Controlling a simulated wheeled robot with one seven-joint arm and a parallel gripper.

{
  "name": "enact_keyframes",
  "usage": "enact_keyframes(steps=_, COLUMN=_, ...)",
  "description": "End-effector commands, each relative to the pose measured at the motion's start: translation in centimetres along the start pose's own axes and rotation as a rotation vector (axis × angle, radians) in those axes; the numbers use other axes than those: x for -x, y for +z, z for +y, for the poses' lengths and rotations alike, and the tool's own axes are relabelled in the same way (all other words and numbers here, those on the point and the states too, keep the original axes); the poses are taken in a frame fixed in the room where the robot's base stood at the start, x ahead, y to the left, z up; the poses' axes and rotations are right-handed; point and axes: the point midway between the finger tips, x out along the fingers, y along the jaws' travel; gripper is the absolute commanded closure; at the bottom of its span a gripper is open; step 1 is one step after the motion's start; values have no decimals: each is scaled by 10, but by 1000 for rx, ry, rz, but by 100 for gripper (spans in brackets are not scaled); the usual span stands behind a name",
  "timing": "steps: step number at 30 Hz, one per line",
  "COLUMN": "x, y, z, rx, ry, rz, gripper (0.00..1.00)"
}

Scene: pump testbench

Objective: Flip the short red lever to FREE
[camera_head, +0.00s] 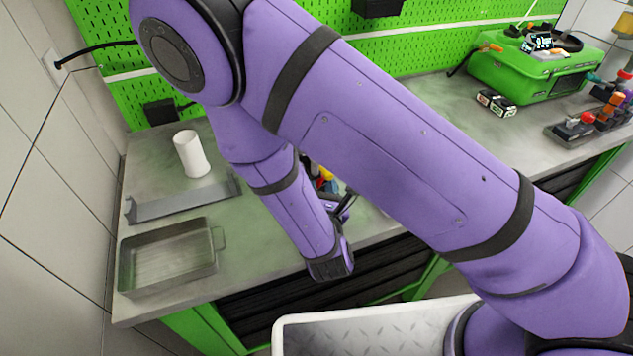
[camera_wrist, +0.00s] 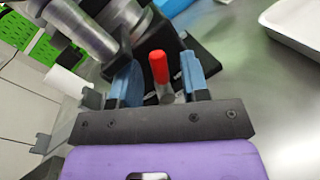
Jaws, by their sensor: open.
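In the wrist view the short red lever (camera_wrist: 159,68) has a bright red grip on a grey stem. It stands between the two blue fingers of my gripper (camera_wrist: 161,80), with a gap visible on each side. My gripper is open. Behind the lever are a dark block and a grey metal cylinder (camera_wrist: 80,25), seemingly parts of the pump. The FREE marking cannot be made out. In the head view my purple arm hides the lever and most of the pump. Small yellow and blue parts (camera_head: 325,181) show beside my wrist.
A metal tray (camera_head: 130,262), a grey bracket (camera_head: 180,203) and a white cylinder (camera_head: 191,154) stand on the left of the bench. A green case (camera_head: 510,78) sits at the back right. A white tray (camera_wrist: 292,30) lies right of the pump in the wrist view.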

Motion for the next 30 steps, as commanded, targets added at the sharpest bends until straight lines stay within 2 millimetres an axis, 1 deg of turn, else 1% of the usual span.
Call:
enact_keyframes(steps=4, x=0, y=0, z=0, rx=0, ry=0, rz=0, gripper=58)
enact_keyframes(steps=5, x=0, y=0, z=0, rx=0, ry=0, rz=0, gripper=63)
enact_keyframes(steps=6, x=0, y=0, z=0, rx=0, ry=0, rz=0, gripper=72)
enact_keyframes(steps=8, x=0, y=0, z=0, rx=0, ry=0, rz=0, gripper=86)
enact_keyframes(steps=9, x=0, y=0, z=0, rx=0, ry=0, rz=0, gripper=95)
enact_keyframes(steps=10, x=0, y=0, z=0, rx=0, ry=0, rz=0, gripper=100)
enact_keyframes(steps=20, x=0, y=0, z=1, rx=30, ry=4, rz=-8, gripper=100)
enact_keyframes(steps=26, x=2, y=-2, z=5, rx=128, ry=16, rz=-33, gripper=100)
enact_keyframes(steps=30, x=3, y=-3, z=9, rx=227, ry=29, rz=-60, gripper=100)
